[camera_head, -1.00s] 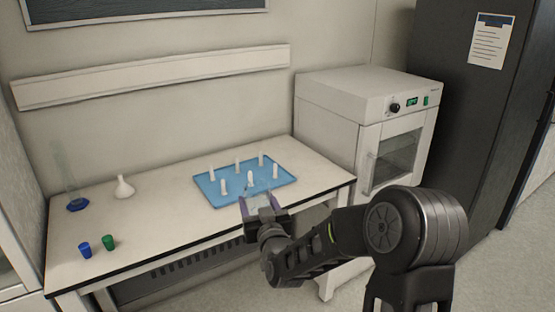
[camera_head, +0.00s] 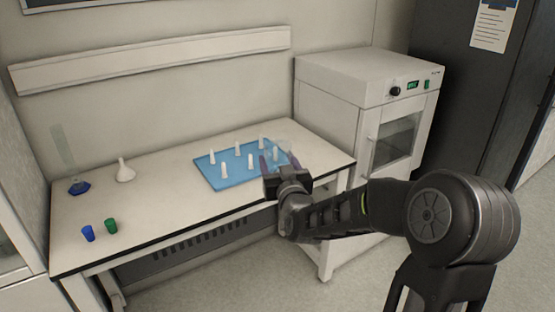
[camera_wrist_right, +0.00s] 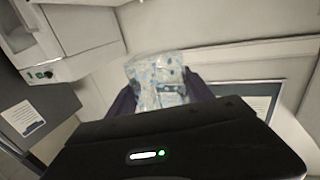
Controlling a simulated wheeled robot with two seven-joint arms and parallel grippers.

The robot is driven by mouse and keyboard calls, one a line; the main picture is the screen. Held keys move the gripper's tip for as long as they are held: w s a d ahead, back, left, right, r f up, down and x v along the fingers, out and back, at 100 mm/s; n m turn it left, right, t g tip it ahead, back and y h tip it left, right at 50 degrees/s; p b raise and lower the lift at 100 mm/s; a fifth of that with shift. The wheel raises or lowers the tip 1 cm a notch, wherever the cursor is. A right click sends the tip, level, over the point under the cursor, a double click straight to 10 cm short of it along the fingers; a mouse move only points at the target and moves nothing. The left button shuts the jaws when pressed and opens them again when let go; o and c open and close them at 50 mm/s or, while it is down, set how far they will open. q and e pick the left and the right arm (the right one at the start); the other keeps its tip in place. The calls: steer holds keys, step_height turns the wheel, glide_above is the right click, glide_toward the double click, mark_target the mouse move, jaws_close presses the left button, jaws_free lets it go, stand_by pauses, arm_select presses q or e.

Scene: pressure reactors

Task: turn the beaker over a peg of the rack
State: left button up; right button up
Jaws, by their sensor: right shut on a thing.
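The clear glass beaker (camera_wrist_right: 158,80) is between the purple-lined fingers of my right gripper (camera_wrist_right: 163,98) in the right wrist view. In the head view my right gripper (camera_head: 277,164) is shut on it over the right front part of the blue rack (camera_head: 232,178). The beaker (camera_head: 282,147) is faint there, near the right-hand pegs; I cannot tell which way its mouth faces or whether it touches a peg. The rack lies on the table with several white upright pegs (camera_head: 250,161). My left gripper is not in view.
On the table's left stand a cylinder with a blue base (camera_head: 79,187), a white funnel (camera_head: 125,171), a blue stopper (camera_head: 88,233) and a green stopper (camera_head: 111,226). A white oven (camera_head: 375,110) stands right of the table. The tabletop's middle is clear.

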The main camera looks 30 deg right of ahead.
steer(key=shift+f, duration=0.55)
